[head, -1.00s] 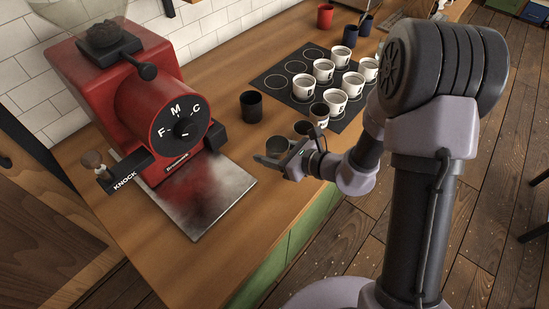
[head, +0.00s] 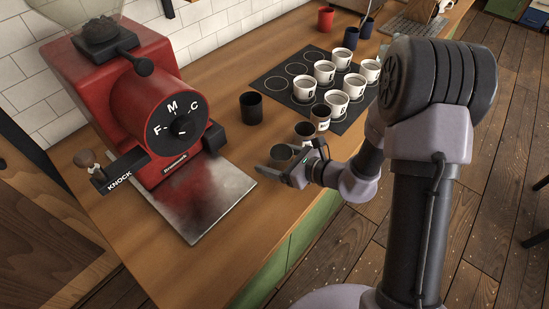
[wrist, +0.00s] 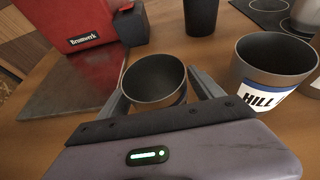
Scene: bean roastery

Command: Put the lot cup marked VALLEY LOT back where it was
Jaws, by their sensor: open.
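In the head view the same cup (head: 282,155) is partly hidden by my gripper (head: 279,165), near the counter's front edge. Just right of it, a grey cup with a label reading HILL (wrist: 270,75) stands apart from the fingers; it also shows in the head view (head: 304,133). Another grey labelled cup (head: 320,117) stands behind that one. I cannot read VALLEY LOT on any cup.
A black cup (head: 251,107) stands on the wooden counter (head: 245,165) behind the gripper. A dark mat (head: 276,83) with several white cups and empty ring marks lies further back. A red grinder (head: 140,105) and metal tray (head: 222,188) stand at left.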

